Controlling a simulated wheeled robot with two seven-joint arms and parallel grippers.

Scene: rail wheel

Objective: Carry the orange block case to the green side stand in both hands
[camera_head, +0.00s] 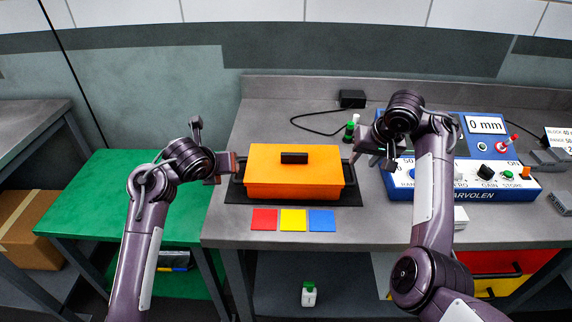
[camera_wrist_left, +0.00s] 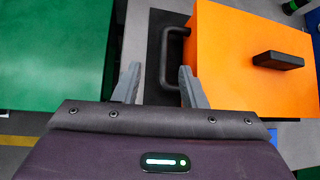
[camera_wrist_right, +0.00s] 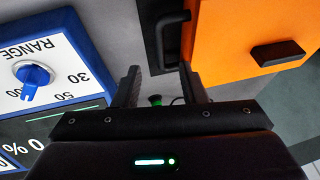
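The orange block case (camera_head: 293,172) sits on a dark mat (camera_head: 300,201) on the grey bench, with a black knob on its lid and a black handle at each end. My left gripper (camera_head: 225,167) is at the case's left end. In the left wrist view its open fingers (camera_wrist_left: 158,85) stand either side of the left handle (camera_wrist_left: 172,58). My right gripper (camera_head: 368,152) is off the case's right end. In the right wrist view its fingers (camera_wrist_right: 162,85) are open near the right handle (camera_wrist_right: 167,42). The green side stand (camera_head: 105,195) is at left, its top bare.
Red (camera_head: 264,219), yellow (camera_head: 293,220) and blue (camera_head: 321,220) squares lie in front of the case. A blue instrument panel (camera_head: 460,187) stands right of it. A gap separates bench and stand.

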